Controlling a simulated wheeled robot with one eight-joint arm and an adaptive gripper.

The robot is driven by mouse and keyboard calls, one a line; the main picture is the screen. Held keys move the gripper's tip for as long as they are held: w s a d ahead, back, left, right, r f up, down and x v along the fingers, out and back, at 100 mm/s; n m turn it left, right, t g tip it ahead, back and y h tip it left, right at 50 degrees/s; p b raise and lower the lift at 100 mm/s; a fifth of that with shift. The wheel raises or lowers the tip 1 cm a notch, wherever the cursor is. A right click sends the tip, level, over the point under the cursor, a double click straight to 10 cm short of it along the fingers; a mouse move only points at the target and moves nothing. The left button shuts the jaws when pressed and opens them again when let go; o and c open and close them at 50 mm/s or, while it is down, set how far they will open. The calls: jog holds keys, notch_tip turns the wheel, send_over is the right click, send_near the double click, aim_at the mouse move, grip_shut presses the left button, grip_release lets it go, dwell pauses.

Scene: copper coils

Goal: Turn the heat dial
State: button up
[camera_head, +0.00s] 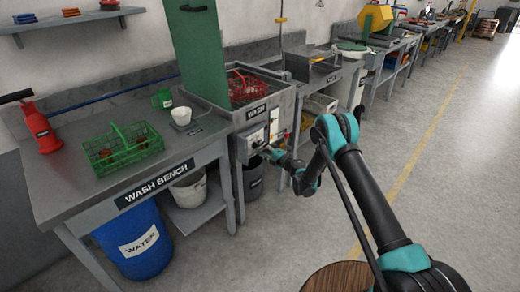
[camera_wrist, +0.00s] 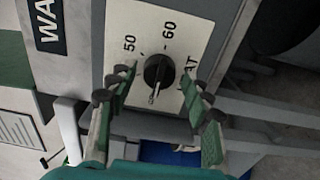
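The heat dial (camera_wrist: 158,70) is a round black knob on a white plate (camera_wrist: 188,20) marked 50 and 60, with a partly hidden word ending in AT. Its pale pointer aims toward the bottom of the wrist view. My gripper (camera_wrist: 154,80) is open, with one green, black-tipped finger on each side of the dial. Gaps show between both fingers and the knob, and I see no contact. In the head view my gripper (camera_head: 268,150) is at the grey control box (camera_head: 245,147) on the wash unit's front; the dial is too small there to make out.
The wash unit holds a red basket (camera_head: 248,88) under a raised green lid (camera_head: 198,50). The wash bench (camera_head: 85,190) at left carries a green basket (camera_head: 122,150) and a red bottle (camera_head: 40,128). A dark bin (camera_head: 253,180) stands below the control box. Open floor (camera_head: 330,225) lies to the right.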

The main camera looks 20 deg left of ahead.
jog(key=shift+d, duration=0.15)
jog(key=v, duration=0.7)
dwell(0.5)
